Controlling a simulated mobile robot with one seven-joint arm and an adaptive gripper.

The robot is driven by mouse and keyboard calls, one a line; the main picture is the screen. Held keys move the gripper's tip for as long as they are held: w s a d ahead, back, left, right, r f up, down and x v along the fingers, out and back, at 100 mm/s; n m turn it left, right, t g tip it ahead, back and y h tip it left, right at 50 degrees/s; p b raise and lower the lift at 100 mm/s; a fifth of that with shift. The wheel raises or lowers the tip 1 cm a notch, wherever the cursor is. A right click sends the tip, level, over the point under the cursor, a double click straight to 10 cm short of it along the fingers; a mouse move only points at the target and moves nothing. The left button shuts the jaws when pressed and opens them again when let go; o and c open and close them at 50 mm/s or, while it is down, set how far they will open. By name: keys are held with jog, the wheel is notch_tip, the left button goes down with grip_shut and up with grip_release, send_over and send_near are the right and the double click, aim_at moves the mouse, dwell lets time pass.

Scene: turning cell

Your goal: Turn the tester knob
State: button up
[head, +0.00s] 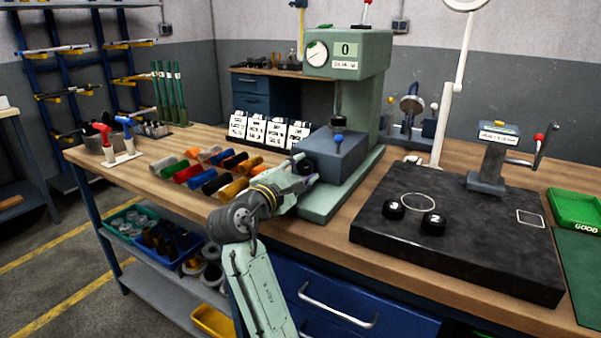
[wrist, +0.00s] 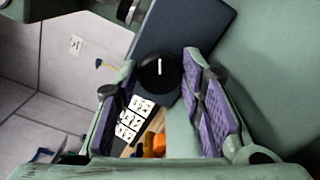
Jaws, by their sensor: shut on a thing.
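The tester (head: 349,72) is a green machine on the bench with a dial and a display reading 0. A dark grey box (head: 343,156) at its foot carries the black tester knob (head: 306,166). In the wrist view the knob (wrist: 157,75) is round, with a white mark on its face. My gripper (head: 304,174) is at the front of the box, its purple-padded fingers on either side of the knob, shut on it. The fingers partly hide the knob in the head view.
Coloured cylinders (head: 216,173) lie left of my gripper, with white cards (head: 268,132) behind them. A black plate (head: 460,226) with two black numbered knobs (head: 433,224) lies to the right. A green GOOD tray (head: 577,210) is at the far right.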

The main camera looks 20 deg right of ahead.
jog(key=shift+f+m+b, duration=0.1)
jog(key=shift+m+b, duration=0.2)
jog(key=shift+m, duration=1.6)
jog(key=o, duration=1.1)
jog(key=v, duration=0.7)
jog(key=shift+s+a, duration=0.3)
jog(key=shift+s, duration=0.05)
